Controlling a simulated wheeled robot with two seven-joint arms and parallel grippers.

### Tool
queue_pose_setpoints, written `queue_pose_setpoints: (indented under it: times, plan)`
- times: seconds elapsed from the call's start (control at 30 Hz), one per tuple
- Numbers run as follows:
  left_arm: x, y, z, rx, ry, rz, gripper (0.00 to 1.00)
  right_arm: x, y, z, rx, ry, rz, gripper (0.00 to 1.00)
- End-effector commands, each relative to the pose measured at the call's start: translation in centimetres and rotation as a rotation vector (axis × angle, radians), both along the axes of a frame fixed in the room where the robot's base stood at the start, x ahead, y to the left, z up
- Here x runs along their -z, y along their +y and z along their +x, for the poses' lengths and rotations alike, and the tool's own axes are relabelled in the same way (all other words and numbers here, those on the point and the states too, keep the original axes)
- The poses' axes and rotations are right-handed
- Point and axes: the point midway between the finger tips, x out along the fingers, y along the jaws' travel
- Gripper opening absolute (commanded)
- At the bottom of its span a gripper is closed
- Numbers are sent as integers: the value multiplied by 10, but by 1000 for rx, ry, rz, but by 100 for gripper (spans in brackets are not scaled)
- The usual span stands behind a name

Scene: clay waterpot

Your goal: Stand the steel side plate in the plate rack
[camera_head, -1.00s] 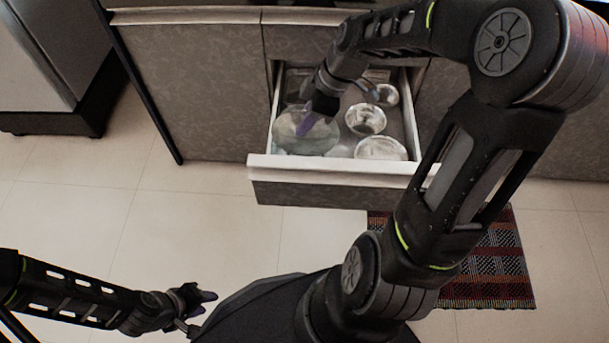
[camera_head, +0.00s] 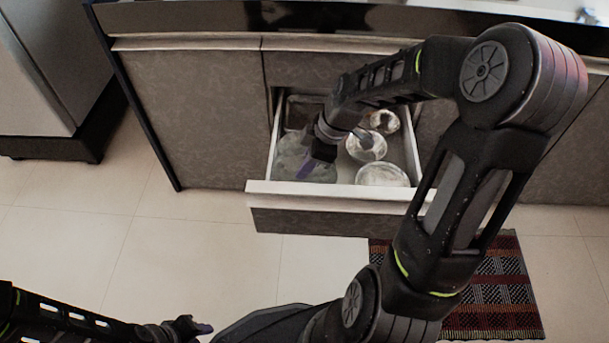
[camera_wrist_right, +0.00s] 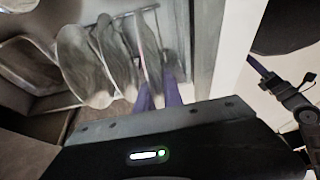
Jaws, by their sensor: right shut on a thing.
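In the right wrist view, several grey plates stand on edge side by side in a wire plate rack (camera_wrist_right: 122,14). My right gripper (camera_wrist_right: 158,92) has its purple fingers shut on the rim of the rightmost one, which I take for the steel side plate (camera_wrist_right: 149,45). It is upright and close beside the other plates (camera_wrist_right: 85,65). Whether its lower edge is seated in the rack is hidden. In the head view, my right gripper (camera_head: 308,168) is inside the open drawer at its left. My left gripper (camera_head: 192,328) is low at the left, away from the drawer; its jaw gap is unclear.
The open drawer (camera_head: 330,196) holds round metal bowls on the right: a front one (camera_head: 382,176), a middle one (camera_head: 366,148) and a back one (camera_head: 384,121). A dark tray (camera_head: 303,110) is at the back left. A checked mat (camera_head: 490,290) lies on the floor.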

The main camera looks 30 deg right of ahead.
Motion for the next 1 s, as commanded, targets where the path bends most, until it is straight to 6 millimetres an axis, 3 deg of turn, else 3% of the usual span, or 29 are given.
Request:
queue_pose_setpoints:
  times: [0.23,0.6,0.63,0.7,0.87,1.0]
  plan:
    - [15,2,2,-5,-5,3,33,34,1,-1,-1,3,2,0]
    - [15,2,3,-6,-7,3,33,38,0,0,0,1,1,0]
    - [15,2,3,-6,-7,3,33,38,0,0,0,1,1,13]
    - [15,2,3,-6,-7,3,33,37,0,0,0,1,1,19]
    - [15,2,3,-6,-7,3,33,37,0,0,0,1,1,32]
    - [15,2,3,-6,-7,3,33,37,0,0,0,1,1,33]
